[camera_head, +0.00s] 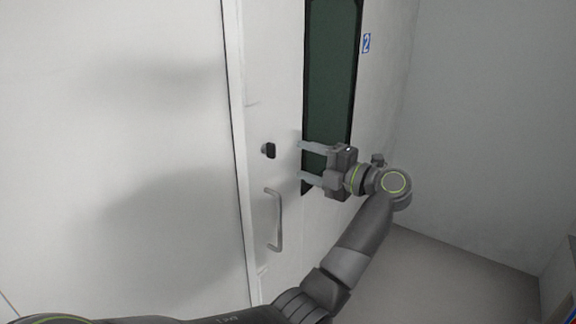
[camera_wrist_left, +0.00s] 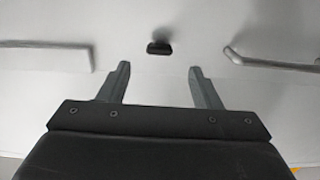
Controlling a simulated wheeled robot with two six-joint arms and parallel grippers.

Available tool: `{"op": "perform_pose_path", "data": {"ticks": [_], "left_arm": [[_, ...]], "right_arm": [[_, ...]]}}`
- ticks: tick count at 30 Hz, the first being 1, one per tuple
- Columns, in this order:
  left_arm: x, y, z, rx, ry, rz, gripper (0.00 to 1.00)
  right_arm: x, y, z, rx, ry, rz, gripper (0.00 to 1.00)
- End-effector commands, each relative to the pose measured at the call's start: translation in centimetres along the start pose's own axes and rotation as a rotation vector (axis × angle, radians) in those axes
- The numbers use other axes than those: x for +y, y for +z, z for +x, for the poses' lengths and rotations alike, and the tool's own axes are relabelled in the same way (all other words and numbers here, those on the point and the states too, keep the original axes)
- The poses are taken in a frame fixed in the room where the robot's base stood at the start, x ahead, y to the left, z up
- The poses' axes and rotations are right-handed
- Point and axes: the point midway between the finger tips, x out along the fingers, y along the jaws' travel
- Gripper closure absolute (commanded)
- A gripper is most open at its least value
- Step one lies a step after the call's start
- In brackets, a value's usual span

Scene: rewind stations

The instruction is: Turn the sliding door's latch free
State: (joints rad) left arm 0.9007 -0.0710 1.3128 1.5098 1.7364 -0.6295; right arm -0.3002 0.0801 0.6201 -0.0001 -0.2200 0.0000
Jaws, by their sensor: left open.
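The sliding door (camera_head: 285,100) is white with a tall dark window (camera_head: 330,75). Its latch (camera_head: 269,150) is a small black knob near the door's left edge, above the handle. In the left wrist view the latch (camera_wrist_left: 158,48) lies ahead, roughly between the lines of the two fingers and beyond their tips. My left gripper (camera_head: 301,162) is open and empty, to the right of the latch and apart from it. It also shows from behind in the left wrist view (camera_wrist_left: 157,70). My right gripper is in neither view.
A grey bar handle (camera_head: 279,220) stands out from the door below the latch; it also shows at the right in the left wrist view (camera_wrist_left: 270,60). A blue sign (camera_head: 366,43) is right of the window. Plain wall fills the left, and grey floor is open at the right.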

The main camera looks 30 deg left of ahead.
Motion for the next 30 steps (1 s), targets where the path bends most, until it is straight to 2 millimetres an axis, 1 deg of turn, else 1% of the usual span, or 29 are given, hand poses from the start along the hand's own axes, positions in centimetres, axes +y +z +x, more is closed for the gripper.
{"op": "perform_pose_path", "data": {"ticks": [1, 6, 9, 12, 15, 18, 30], "left_arm": [[-0.6, 0.1, -1.5, -0.004, -0.003, -0.001, 0.42], [-0.5, 0.1, -5.4, -0.004, -0.001, 0.000, 0.42], [-0.4, 0.0, -7.3, -0.003, -0.001, 0.000, 0.42], [-0.2, 0.1, -8.6, -0.002, 0.000, 0.001, 0.42], [-0.1, 0.1, -9.4, -0.001, 0.000, 0.002, 0.42], [0.0, 0.0, -9.7, 0.000, 0.001, 0.001, 0.42], [0.0, 0.0, -9.7, 0.000, 0.001, 0.001, 0.42]], "right_arm": [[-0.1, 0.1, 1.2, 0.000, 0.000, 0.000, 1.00], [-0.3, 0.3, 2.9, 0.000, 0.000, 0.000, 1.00], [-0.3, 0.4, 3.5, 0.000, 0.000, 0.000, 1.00], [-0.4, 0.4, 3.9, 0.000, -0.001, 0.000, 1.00], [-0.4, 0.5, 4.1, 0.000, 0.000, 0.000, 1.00], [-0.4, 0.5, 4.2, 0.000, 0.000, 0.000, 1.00], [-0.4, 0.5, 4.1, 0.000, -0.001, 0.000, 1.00]]}}
